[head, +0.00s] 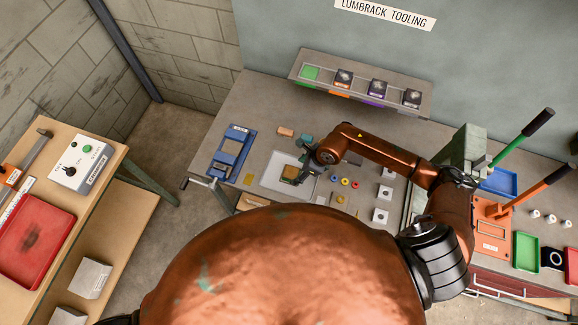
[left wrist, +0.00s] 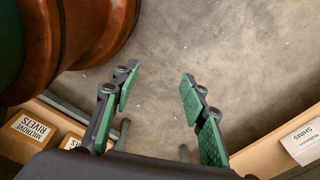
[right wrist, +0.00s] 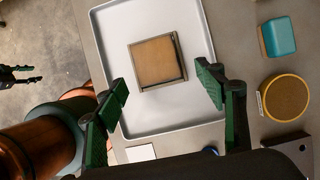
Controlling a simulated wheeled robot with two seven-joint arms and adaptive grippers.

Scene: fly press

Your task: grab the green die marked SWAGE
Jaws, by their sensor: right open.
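A square block with a tan top and dark rim (right wrist: 155,62) lies on a pale tray (right wrist: 186,112). No SWAGE marking or clear green is readable on it, so I cannot tell if it is the named die. It also shows in the head view (head: 289,173). My right gripper (right wrist: 165,86) is open above the tray, its fingers toward either side of the block, apparently not touching it. In the head view, the back rack's green place (head: 310,73) shows no block, unlike its other places. My left gripper (left wrist: 160,77) is open and empty over the floor.
A teal block (right wrist: 279,37) and a round tan-topped piece (right wrist: 286,97) sit right of the tray. A blue fixture (head: 232,152) stands at the bench's left. The press with green lever (head: 520,138) and an orange-lever tool (head: 545,187) stand right. Small parts lie mid-bench.

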